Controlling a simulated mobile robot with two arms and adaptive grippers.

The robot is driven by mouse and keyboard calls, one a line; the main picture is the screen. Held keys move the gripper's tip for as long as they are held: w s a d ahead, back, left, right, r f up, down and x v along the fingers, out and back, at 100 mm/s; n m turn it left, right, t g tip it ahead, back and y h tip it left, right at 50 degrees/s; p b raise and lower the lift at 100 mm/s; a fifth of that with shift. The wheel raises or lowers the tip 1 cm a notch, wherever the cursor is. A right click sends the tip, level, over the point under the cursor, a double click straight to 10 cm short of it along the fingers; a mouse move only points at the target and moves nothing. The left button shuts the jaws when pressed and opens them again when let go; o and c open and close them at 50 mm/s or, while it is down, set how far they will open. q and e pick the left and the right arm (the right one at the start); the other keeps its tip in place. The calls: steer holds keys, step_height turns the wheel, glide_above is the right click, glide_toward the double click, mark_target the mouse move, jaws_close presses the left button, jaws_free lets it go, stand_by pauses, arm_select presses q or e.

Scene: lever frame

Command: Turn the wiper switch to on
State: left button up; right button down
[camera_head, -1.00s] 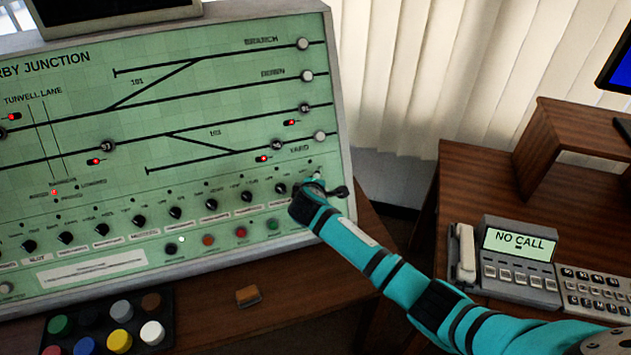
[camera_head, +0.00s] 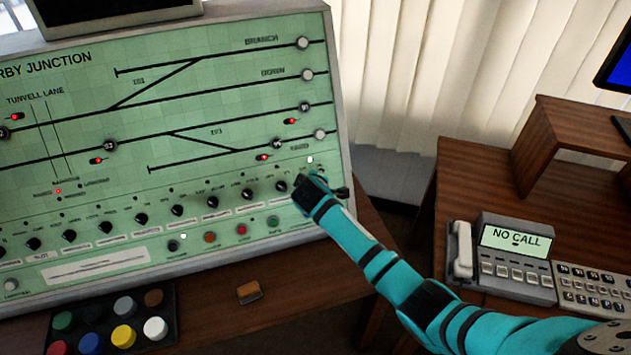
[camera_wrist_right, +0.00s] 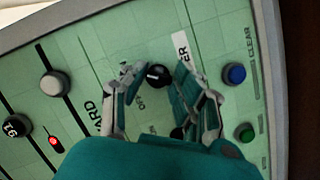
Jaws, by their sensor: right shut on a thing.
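The green control panel (camera_head: 220,130) fills the left of the head view. My right gripper (camera_head: 308,190) is at the panel's lower right corner, at the right end of the row of black knobs. In the right wrist view its fingers are closed around a small black knob (camera_wrist_right: 158,75), taken as the wiper switch. A white label (camera_wrist_right: 181,48) beside it shows only the letters "ER". "OFF" lettering is printed near the knob. The knob's pointer direction cannot be made out. My left gripper is not in view.
Other black knobs (camera_head: 211,202) run left along the panel. A blue button (camera_wrist_right: 234,74) and a green button (camera_wrist_right: 245,132) are close to the gripper in the wrist view. A telephone (camera_head: 510,255) stands on the right desk. Coloured caps (camera_head: 123,335) lie below the panel.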

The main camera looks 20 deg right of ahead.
steer(key=c, duration=1)
jaws_free()
steer(key=v, duration=1.2)
